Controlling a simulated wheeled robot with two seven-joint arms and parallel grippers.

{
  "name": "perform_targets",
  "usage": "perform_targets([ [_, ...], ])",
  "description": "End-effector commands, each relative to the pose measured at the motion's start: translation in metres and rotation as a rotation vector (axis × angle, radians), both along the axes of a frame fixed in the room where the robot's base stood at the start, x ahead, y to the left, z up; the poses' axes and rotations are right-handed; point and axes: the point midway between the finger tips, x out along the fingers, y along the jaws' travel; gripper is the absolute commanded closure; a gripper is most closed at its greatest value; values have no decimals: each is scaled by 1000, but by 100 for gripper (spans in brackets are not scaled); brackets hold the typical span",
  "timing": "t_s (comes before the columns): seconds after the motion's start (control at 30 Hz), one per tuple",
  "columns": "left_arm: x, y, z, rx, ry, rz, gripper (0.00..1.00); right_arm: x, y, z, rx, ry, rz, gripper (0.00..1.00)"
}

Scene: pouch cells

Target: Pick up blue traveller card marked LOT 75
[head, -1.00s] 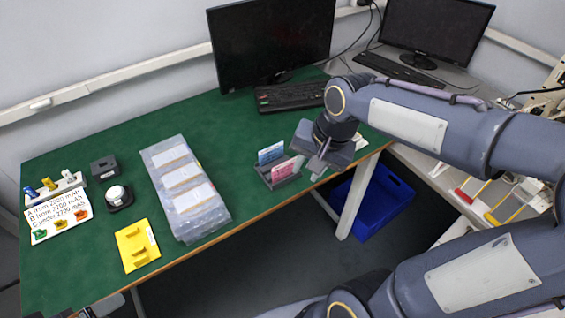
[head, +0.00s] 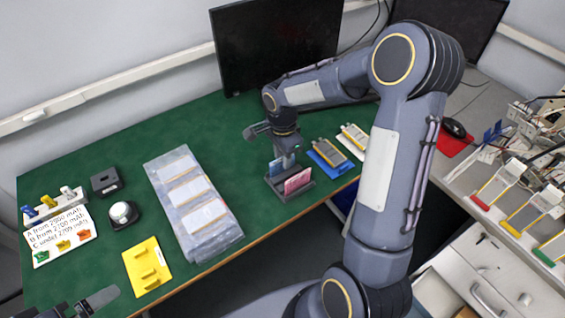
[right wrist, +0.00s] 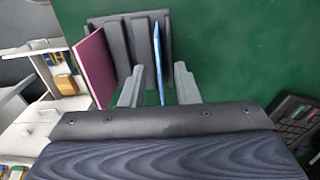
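The blue card (head: 275,167) stands in a grey slotted rack (head: 291,194) near the table's front edge, with a pink card (head: 298,181) in front of it. No lot marking is legible on it. My right gripper (head: 287,160) is above the rack, pointing down. In the right wrist view the right gripper (right wrist: 160,88) is open, its two fingers on either side of the blue card (right wrist: 158,62) with gaps to both. The pink card (right wrist: 95,68) is outside the fingers, to the left. My left gripper (head: 92,303) shows partly at the bottom left, away from the rack.
Pouch cells lie right of the rack, one on a blue card-like base (head: 328,154). A clear tray (head: 230,240) with several white-labelled pouches lies left of it. A yellow fixture (head: 147,267) and a monitor (head: 265,45) are also on the table. Green surface between tray and rack is clear.

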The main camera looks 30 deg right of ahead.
Motion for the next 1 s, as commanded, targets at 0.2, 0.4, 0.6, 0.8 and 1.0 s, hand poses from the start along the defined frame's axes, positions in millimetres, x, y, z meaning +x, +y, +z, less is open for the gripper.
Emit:
perform_targets([
  [0.2, 0, 0, 1, 0, 0, 0, 0, 0, 0, -13, 1, -1, 1, 72],
  [0.4, 0, 0, 1, 0, 0, 0, 0, 0, 0, -13, 1, -1, 1, 78],
  [0.6, 0, 0, 1, 0, 0, 0, 0, 0, 0, -12, 1, -1, 1, 100],
  [0.8, 0, 0, 1, 0, 0, 0, 0, 0, 0, -12, 1, -1, 1, 100],
  [1.0, 0, 0, 1, 0, 0, 0, 0, 0, 0, -10, 0, -2, 1, 100],
])
